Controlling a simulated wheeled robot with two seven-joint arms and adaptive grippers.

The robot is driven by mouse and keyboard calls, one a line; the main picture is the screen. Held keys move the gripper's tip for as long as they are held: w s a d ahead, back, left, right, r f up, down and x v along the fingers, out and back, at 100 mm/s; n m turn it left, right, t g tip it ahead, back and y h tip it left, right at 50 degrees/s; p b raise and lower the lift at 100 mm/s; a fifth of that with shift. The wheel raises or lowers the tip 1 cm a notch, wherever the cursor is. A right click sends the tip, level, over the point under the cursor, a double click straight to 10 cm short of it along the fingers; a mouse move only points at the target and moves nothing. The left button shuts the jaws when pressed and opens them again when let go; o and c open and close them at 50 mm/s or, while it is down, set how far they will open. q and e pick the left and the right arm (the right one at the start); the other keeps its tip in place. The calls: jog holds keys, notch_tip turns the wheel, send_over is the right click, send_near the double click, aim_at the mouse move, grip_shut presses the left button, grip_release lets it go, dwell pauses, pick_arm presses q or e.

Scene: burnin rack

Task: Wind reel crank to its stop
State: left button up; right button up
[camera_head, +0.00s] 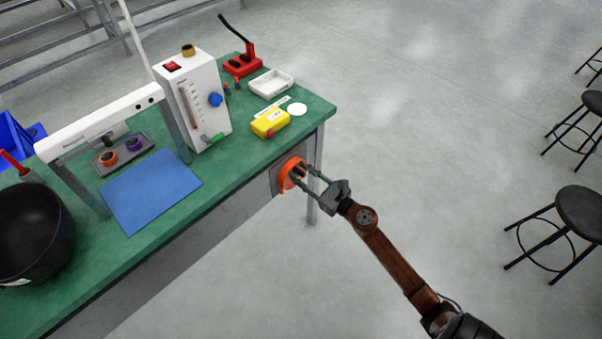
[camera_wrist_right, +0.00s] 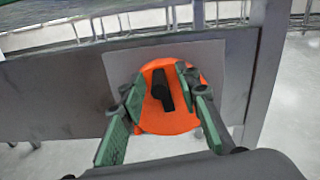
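The orange reel (camera_head: 291,174) is mounted on a grey plate on the front side of the bench, near its right corner. In the right wrist view the reel (camera_wrist_right: 150,118) faces the camera, with a black crank handle (camera_wrist_right: 162,90) standing out from it. My right gripper (camera_head: 306,175) reaches the reel from the lower right. In the wrist view its green-padded fingers (camera_wrist_right: 160,100) are spread apart on either side of the handle, with a gap to it on the left. Contact on the right side is unclear. My left gripper is not in view.
The green bench top (camera_head: 235,165) holds a white instrument box (camera_head: 190,98), a yellow box (camera_head: 269,123), a white tray (camera_head: 271,83), a blue mat (camera_head: 150,188) and a black pot (camera_head: 32,232). Stools (camera_head: 580,212) stand at the right. The floor between is clear.

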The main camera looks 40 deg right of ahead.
jog(key=shift+c, duration=0.4)
grip_shut()
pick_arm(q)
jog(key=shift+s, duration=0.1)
